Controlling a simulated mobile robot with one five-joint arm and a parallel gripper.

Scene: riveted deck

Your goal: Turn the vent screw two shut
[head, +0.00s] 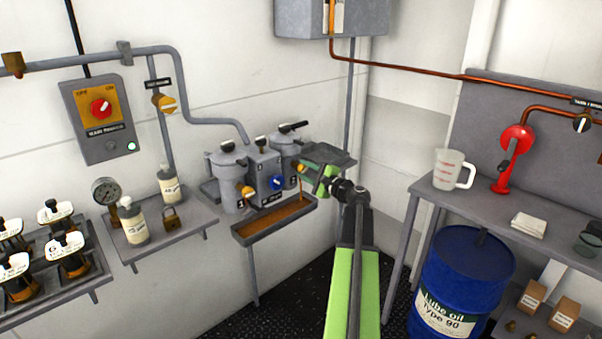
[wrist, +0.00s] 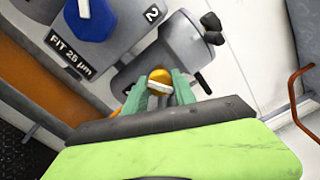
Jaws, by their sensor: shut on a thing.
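The vent screw of filter pot two is a small orange knob with a white stripe (wrist: 160,81), low on the right-hand pot (wrist: 197,57). In the wrist view the two green fingers of my gripper (wrist: 160,88) are shut on it, one on each side. In the head view the orange knob (head: 301,168) shows just left of my gripper (head: 312,175). The right-hand pot (head: 289,146) is partly hidden by my gripper. The matching orange knob (head: 247,191) is on the left-hand pot (head: 228,171).
A blue selector knob (head: 277,183) sits between the pots; it also shows in the wrist view (wrist: 90,18). A drip tray (head: 268,222) with brown liquid is below. A workbench (head: 462,205) and blue oil drum (head: 462,277) stand to the right.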

